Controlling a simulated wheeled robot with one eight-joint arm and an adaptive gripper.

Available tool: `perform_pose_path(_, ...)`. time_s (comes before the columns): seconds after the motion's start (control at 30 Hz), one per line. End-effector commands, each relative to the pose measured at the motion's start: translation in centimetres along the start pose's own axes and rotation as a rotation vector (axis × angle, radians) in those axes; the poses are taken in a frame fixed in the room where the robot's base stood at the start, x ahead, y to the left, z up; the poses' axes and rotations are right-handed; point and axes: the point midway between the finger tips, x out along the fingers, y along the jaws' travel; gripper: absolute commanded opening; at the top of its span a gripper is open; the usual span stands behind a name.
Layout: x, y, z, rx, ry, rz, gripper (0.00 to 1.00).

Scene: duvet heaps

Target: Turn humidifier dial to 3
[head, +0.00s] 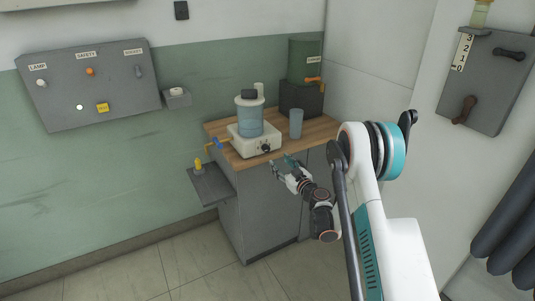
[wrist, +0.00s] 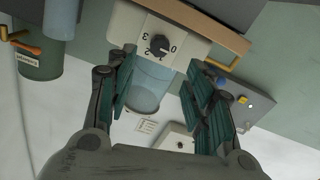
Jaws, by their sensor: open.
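The humidifier has a white base (head: 240,146) and a translucent blue tank (head: 249,119) with a dark cap, and stands on the wooden-topped cabinet. Its dark round dial (head: 265,148) is on the front face. In the wrist view the humidifier appears inverted, and the dial (wrist: 160,46) shows with the numbers 0 to 3 around it; I cannot tell for sure which number it points at. My gripper (head: 284,166) is in front of the cabinet, a little below and right of the dial. In the wrist view its fingers (wrist: 160,75) are open and empty, apart from the dial.
A blue cup (head: 296,124) and a green canister (head: 302,62) on a dark block stand right of the humidifier. A side shelf (head: 211,186) juts out left of the cabinet. A switch panel (head: 90,84) is on the left wall, a lever panel (head: 487,80) on the right.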

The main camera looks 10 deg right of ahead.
Motion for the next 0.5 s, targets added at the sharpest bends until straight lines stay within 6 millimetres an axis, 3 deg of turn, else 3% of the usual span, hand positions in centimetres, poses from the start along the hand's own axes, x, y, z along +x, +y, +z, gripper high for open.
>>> perform_pose_path(0.5,9.6,-0.1,0.2,0.001,0.000,-0.002,0.48)
